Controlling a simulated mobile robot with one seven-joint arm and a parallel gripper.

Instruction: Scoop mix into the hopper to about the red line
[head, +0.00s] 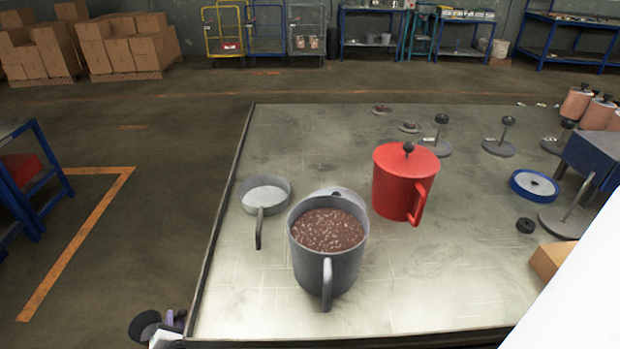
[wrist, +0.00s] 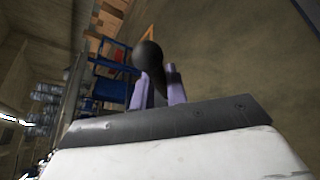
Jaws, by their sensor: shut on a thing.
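A grey pail (head: 328,270) with a front handle stands on the table, filled close to its rim with reddish-brown mix (head: 327,229). A shallow grey round pan with a handle (head: 264,194), scoop-like, sits left behind it. My gripper (head: 172,318) is low at the table's front left corner, partly cut off by the frame. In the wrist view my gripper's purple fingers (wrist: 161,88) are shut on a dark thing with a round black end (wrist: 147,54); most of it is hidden. I cannot make out a hopper or a red line for certain.
A red lidded pot (head: 403,183) stands right of the pail. Several black-knobbed stands, such as one (head: 499,147), a blue-rimmed disc (head: 534,185) and a blue box-like device (head: 594,160) are farther right. The table's left edge (head: 222,230) borders open floor.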

